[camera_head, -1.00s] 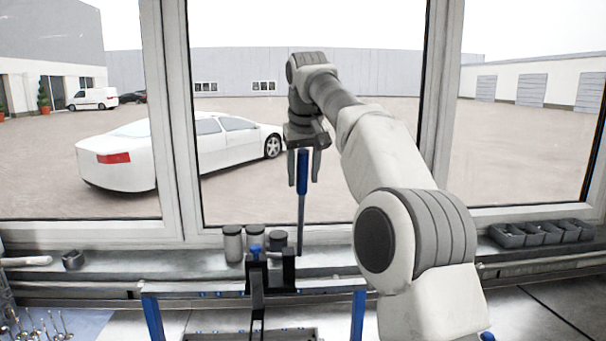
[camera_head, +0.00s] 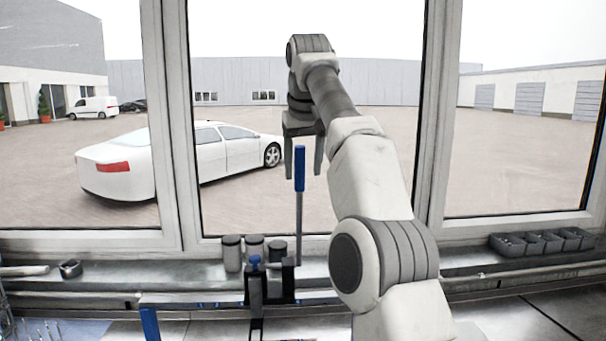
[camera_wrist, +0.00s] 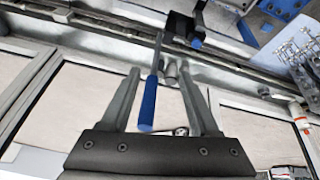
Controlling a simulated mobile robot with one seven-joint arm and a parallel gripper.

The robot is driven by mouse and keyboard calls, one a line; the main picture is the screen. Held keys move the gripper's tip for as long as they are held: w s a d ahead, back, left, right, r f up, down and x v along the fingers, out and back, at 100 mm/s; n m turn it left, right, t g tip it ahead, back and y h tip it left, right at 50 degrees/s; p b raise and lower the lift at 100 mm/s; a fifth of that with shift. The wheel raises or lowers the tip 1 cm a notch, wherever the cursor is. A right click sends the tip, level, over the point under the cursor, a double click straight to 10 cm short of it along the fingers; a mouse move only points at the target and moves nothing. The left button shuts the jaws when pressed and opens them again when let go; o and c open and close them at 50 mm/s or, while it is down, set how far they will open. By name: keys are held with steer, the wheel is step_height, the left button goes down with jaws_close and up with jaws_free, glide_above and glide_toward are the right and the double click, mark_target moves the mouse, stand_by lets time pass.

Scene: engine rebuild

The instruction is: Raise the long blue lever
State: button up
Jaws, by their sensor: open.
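The long lever (camera_head: 299,170) has a blue grip on a thin dark rod and stands upright on a black bracket at the windowsill. My gripper (camera_head: 303,172) is open and points down, with one finger on each side of the blue grip. In the wrist view the lever (camera_wrist: 149,100) lies between the two spread fingers of my gripper (camera_wrist: 160,82), nearer the left one. A gap shows on both sides of it there, so the fingers appear apart from it.
A black bracket with a small blue knob (camera_head: 255,262) stands left of the lever's base. Several grey canisters (camera_head: 232,254) stand on the sill close behind it. A dark compartment tray (camera_head: 541,242) lies on the sill at the right. Window frames (camera_head: 180,130) stand behind.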

steer(key=s+b, duration=0.8)
steer(key=s, duration=0.4)
steer(key=shift+d, duration=0.25)
